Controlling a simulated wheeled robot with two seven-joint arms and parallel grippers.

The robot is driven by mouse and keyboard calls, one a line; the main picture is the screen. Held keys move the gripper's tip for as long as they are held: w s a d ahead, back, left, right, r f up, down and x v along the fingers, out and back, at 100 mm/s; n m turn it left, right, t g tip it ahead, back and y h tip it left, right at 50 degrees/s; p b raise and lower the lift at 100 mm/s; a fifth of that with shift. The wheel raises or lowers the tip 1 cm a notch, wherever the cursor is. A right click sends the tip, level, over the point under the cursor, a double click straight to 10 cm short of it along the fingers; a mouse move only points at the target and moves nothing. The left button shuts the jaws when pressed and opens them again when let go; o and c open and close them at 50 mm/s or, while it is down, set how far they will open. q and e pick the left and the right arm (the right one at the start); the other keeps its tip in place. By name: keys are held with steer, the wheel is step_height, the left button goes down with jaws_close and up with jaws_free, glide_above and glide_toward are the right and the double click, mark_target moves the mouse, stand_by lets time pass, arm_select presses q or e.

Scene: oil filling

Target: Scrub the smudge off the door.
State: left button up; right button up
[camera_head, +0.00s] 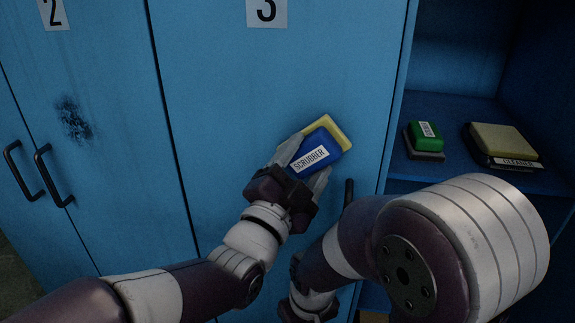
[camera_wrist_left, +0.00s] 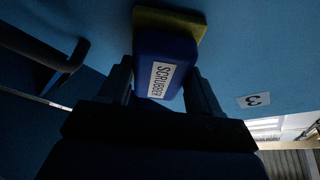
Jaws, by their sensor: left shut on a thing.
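The dark smudge (camera_head: 73,119) is on the blue door marked 2 (camera_head: 110,60), at the left of the head view. My left gripper (camera_head: 303,168) is shut on the blue scrubber (camera_head: 318,150) with its yellow pad, in front of the door marked 3 (camera_head: 215,110). The scrubber also shows between the fingers in the left wrist view (camera_wrist_left: 165,65). Its pad faces the door marked 3; I cannot tell whether it touches. The scrubber is right of the smudge. My right arm is at the lower right of the head view, and its gripper's fingers cannot be made out.
An open compartment at the right has a shelf (camera_head: 460,110) holding a green block (camera_head: 425,137) on a grey base and a yellow-topped block labelled CLEANER (camera_head: 503,143). Black handles (camera_head: 52,178) stick out from the doors at the left.

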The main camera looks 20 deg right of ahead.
arm_select(q)
steer(key=shift+s+d, duration=0.2)
steer(key=shift+d, duration=0.05)
steer(key=shift+f+b, duration=0.15)
steer(key=shift+b, duration=0.3)
steer(key=w+a, duration=0.1)
steer(key=a, duration=0.1)
steer(key=w+a+b, duration=0.1)
steer(key=a, duration=0.1)
steer(key=w+a+b, duration=0.1)
steer(key=w+a, duration=0.1)
steer(key=shift+w+a+r, duration=0.1)
steer(key=shift+w+a, duration=0.5)
steer(key=shift+a, duration=0.25)
steer(key=shift+w+a+r, duration=0.1)
steer(key=shift+w+a, duration=0.5)
steer(key=shift+a, duration=0.25)
